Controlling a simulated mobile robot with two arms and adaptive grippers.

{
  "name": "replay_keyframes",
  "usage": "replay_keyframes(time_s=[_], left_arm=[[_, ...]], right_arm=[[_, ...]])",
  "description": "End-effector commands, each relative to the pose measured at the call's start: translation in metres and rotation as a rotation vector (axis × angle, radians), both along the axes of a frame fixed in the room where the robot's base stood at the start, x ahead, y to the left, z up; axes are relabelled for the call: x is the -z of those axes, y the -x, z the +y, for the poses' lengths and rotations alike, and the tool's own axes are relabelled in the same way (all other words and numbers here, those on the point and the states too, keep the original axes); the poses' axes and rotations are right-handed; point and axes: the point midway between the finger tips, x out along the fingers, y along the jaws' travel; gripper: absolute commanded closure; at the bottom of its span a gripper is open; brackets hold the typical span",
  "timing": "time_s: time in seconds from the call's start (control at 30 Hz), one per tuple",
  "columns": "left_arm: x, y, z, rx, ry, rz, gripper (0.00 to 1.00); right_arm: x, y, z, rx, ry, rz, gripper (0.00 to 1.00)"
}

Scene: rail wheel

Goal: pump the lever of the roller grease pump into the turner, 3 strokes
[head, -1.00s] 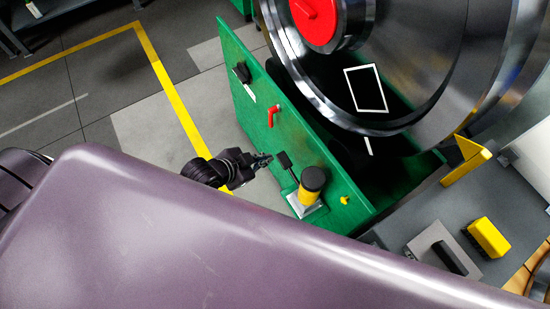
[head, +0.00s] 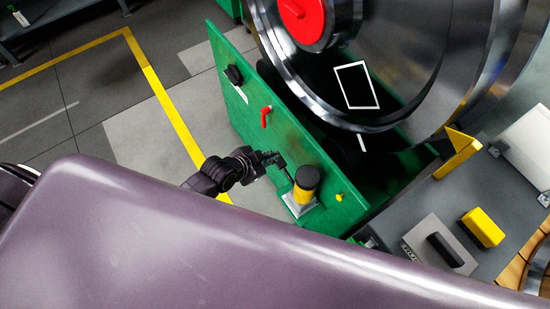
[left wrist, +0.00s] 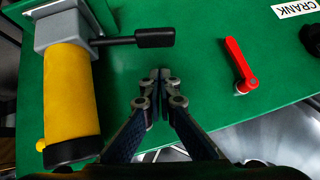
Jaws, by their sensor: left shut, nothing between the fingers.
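The grease pump has a yellow body (head: 303,193) with a black cap, on a grey bracket at the green turner (head: 240,115). In the left wrist view the yellow body (left wrist: 70,90) is at left, and its lever with a black grip (left wrist: 155,38) sticks out to the right. My left gripper (head: 275,159) is shut and empty at the lever's free end in the head view. In the left wrist view its closed fingertips (left wrist: 160,75) appear just below the grip, with a gap in the picture. Whether they touch cannot be told. My right gripper is out of view.
A red handle (head: 265,116) and a black knob (head: 233,75) are on the same green panel. A large steel wheel (head: 400,60) rises behind it. A grey bench (head: 410,205) at right holds a yellow block (head: 483,228). Floor left of the panel is clear.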

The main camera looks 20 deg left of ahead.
Motion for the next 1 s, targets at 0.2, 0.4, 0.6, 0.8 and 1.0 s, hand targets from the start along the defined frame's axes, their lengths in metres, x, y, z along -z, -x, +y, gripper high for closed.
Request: replay_keyframes(time_s=[0.2,0.4,0.6,0.8,1.0], left_arm=[[0.027,-0.019,-0.007,0.001,-0.001,0.003,1.00],[0.048,-0.022,-0.002,0.001,0.000,0.001,1.00],[0.056,-0.023,-0.001,0.000,0.002,0.000,1.00],[0.057,-0.023,0.000,0.000,0.001,-0.001,1.00],[0.060,-0.024,0.000,0.001,-0.001,0.000,1.00]], right_arm=[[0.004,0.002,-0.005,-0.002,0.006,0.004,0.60],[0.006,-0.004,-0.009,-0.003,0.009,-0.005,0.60],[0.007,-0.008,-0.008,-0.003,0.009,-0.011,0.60],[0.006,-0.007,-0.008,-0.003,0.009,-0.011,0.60],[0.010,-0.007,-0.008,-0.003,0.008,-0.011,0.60]])
